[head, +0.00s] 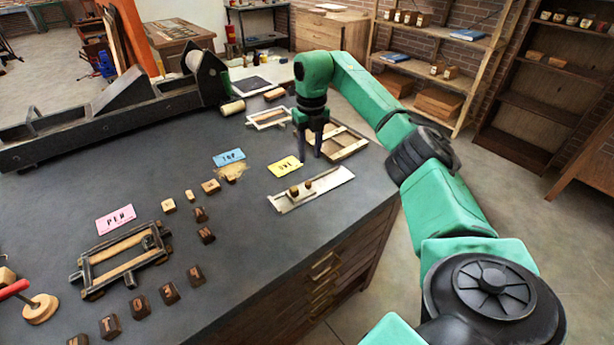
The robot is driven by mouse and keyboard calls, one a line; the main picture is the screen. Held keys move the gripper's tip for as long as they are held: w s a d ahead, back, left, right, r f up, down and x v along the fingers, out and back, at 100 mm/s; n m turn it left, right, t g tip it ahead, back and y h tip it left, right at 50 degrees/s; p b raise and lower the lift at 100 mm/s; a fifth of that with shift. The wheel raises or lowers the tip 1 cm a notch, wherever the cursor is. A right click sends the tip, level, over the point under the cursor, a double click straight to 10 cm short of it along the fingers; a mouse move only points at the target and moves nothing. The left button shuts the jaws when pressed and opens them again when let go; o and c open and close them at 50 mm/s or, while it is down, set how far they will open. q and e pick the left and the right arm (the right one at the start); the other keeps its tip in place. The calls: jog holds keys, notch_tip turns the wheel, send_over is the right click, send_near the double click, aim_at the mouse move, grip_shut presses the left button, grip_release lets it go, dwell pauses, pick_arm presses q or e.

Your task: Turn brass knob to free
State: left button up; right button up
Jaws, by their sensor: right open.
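I cannot clearly make out a brass knob. A dark metal frame (84,272) with wooden bars lies at the left of the dark worktop, and a small round dark part (149,242) sits at its right end. I cannot tell whether that part is the knob. My right gripper (310,155) points down with its fingers apart and empty. It is over the far right of the worktop, in front of a wooden tray (352,150) and far from the dark frame. My left gripper is not in view.
A long dark press (110,118) lines the back left. Pink (115,218), blue (229,157) and yellow (285,166) cards and several letter blocks (168,293) lie about. A pale board (330,185) holds small blocks near the right edge.

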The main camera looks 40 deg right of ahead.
aim_at(308, 182)
notch_tip(308, 182, down, 9)
jog(key=shift+w+f+p, duration=0.1)
jog(key=shift+f+p, duration=0.1)
jog(key=shift+p, duration=0.7)
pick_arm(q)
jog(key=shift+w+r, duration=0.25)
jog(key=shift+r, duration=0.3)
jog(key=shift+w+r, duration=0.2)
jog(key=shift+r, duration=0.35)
pick_arm(e)
jog(key=shift+f, duration=0.25)
grip_shut()
jog(key=shift+w, duration=0.1)
